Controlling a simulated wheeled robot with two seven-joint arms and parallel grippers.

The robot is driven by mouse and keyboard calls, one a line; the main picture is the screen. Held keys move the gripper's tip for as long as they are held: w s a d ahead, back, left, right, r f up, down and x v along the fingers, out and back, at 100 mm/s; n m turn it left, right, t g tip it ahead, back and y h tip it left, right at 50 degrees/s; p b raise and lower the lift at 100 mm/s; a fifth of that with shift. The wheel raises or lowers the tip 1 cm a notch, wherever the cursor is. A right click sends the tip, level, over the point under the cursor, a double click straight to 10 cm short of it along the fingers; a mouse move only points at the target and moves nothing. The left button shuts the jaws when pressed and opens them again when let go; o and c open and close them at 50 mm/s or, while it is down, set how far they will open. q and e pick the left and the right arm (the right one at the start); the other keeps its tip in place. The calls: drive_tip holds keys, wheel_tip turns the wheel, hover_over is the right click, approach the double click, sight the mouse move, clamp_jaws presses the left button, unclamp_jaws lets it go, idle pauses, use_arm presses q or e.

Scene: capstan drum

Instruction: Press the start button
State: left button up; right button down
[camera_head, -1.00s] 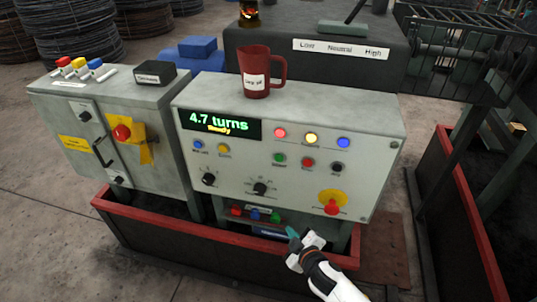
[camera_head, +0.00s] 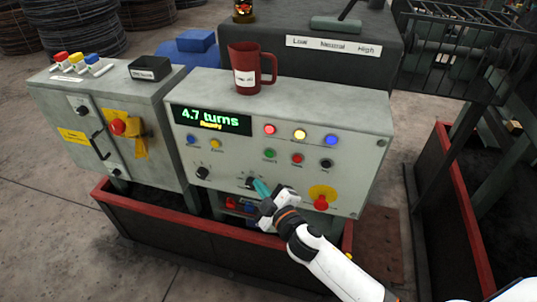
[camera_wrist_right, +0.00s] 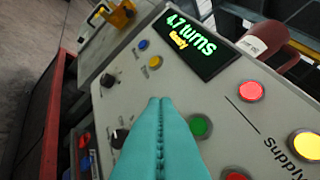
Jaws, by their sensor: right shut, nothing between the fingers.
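The control panel (camera_head: 355,130) has a green button (camera_head: 269,153) in its middle row, left of a red button and a black one. Its small label is too blurred to read. It also shows in the right wrist view as a green button (camera_wrist_right: 201,126), just right of my fingers. My right gripper (camera_head: 262,187) is shut and empty, its teal fingers in front of the lower panel by a black knob (camera_head: 250,183). In the wrist view its fingertips (camera_wrist_right: 160,103) point up toward the display. Contact with the panel cannot be told. My left gripper is not in view.
A red emergency-type button (camera_head: 321,202) on yellow sits at lower right. A dark red mug (camera_head: 247,70) stands on the panel's top. A grey cabinet (camera_head: 75,130) stands at left, and a red-rimmed trough (camera_head: 150,211) lies below.

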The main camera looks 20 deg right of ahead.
sight(269, 154)
drive_tip(key=shift+w+d, duration=0.8)
drive_tip(key=shift+w, duration=0.4)
drive_tip(key=shift+w+d, duration=0.85)
drive_tip(key=shift+w, duration=0.35)
drive_tip(key=shift+w+d, duration=0.8)
drive_tip(key=shift+w, duration=0.4)
drive_tip(key=shift+w+d, duration=0.25)
drive_tip(key=shift+w, duration=0.1)
